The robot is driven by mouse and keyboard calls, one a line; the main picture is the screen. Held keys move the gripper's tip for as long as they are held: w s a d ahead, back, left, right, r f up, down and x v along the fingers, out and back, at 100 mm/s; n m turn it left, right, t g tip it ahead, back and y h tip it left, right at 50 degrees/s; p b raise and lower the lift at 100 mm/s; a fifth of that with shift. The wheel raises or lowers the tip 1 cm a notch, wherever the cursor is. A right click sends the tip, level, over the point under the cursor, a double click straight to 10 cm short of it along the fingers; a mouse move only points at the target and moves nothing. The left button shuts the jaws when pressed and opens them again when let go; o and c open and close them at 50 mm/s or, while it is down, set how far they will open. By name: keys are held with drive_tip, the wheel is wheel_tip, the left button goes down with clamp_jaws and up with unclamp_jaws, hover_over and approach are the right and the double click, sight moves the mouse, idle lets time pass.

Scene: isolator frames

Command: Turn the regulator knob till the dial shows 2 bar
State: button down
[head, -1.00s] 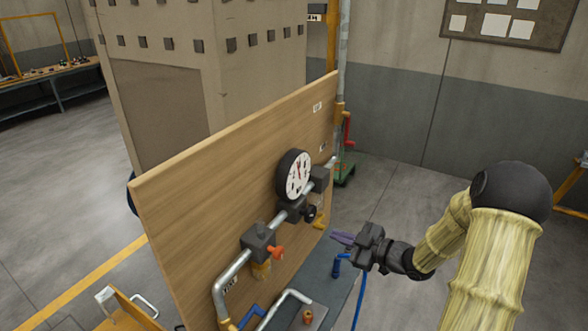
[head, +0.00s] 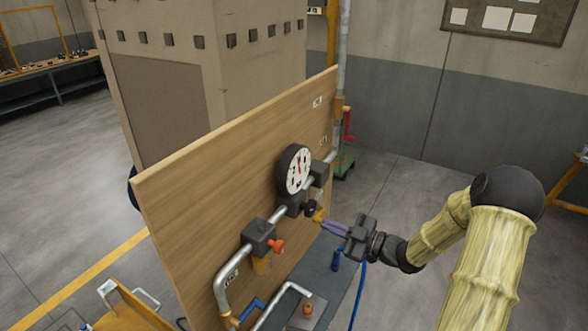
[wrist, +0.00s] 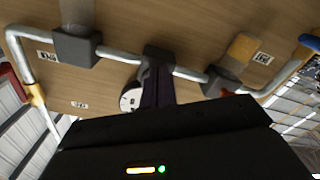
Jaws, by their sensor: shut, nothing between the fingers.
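The round white gauge (head: 297,171) with a black rim faces right on the wooden panel. Its reddish needle shows, but the scale is too small to read. The dark regulator body (head: 291,205) sits on the pipe below it, with a black knob (head: 311,208) pointing out from the panel. My gripper (head: 323,223) is shut and empty, its purple fingers just right of and below the knob; I cannot tell whether they touch it. In the wrist view the dark fingers (wrist: 157,88) point at the regulator body (wrist: 158,54) and hide the knob. The gauge (wrist: 130,99) is partly hidden there.
A valve with an orange handle (head: 277,246) sits lower left on the same pipe.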

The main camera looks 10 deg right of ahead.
drive_tip(key=x, duration=0.3)
drive_tip(key=shift+w+a+b, duration=0.15)
drive_tip(key=shift+a+b, duration=0.05)
drive_tip(key=shift+b, duration=0.2)
drive_tip(key=shift+r, duration=0.25)
idle(0.3)
drive_tip(key=shift+w+d+r+b, duration=0.25)
drive_tip(key=shift+w+d+b, duration=0.1)
drive_tip(key=shift+w, duration=0.2)
idle(0.4)
drive_tip(key=shift+w+d+r, duration=0.35)
drive_tip(key=shift+w+r, duration=0.1)
drive_tip(key=shift+r, duration=0.05)
idle(0.5)
drive_tip(key=shift+w+d+f+b, duration=0.2)
drive_tip(key=shift+w+f+b, duration=0.1)
drive_tip(key=shift+b, duration=0.2)
drive_tip(key=shift+s, duration=0.1)
drive_tip(key=v, duration=0.6)
idle(0.3)
